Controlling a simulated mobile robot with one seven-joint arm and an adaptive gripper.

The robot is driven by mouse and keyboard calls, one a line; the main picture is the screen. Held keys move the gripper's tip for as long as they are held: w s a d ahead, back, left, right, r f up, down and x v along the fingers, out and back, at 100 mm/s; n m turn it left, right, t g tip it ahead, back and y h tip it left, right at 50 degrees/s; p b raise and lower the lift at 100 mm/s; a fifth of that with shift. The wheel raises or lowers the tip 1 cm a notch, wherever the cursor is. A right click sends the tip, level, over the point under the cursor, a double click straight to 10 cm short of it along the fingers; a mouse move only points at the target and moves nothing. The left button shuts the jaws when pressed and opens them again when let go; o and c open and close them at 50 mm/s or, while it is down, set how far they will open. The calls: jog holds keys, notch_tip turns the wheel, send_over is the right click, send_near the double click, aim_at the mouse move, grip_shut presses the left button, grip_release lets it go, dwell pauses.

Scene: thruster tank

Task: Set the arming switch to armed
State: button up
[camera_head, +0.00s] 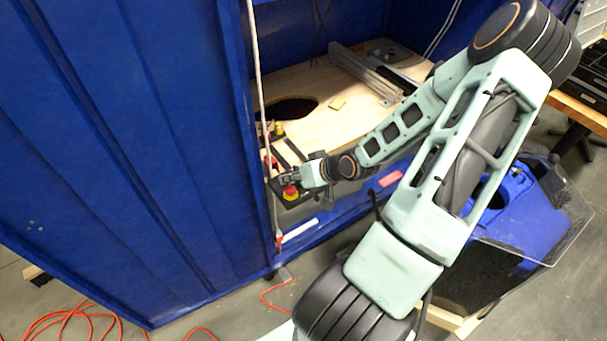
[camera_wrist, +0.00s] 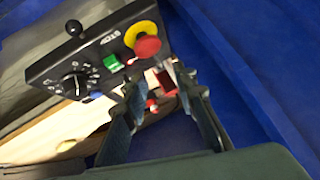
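A black control panel (camera_wrist: 62,66) fills the upper left of the wrist view, tilted. It carries a red stop button (camera_wrist: 148,46) on a yellow ring, a green switch (camera_wrist: 112,63), a black dial (camera_wrist: 75,84) and a black ball-topped lever (camera_wrist: 74,28). A small red part (camera_wrist: 167,84) shows between the fingertips of my gripper (camera_wrist: 160,84); it may be the arming switch, but no label is readable. The fingers are apart, on either side of it; contact cannot be told. In the head view my gripper (camera_head: 288,178) is at the panel, just above the stop button (camera_head: 290,192).
A blue tank wall (camera_head: 120,150) stands close left of the panel. A pale wooden board (camera_head: 345,130) with a dark hole lies behind it, with metal rails (camera_head: 365,72) on top. An orange cord (camera_head: 75,318) lies on the floor.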

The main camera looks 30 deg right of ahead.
jog(key=v, duration=0.6)
jog(key=shift+s+r, duration=0.2)
jog(key=shift+s, duration=0.05)
dwell(0.5)
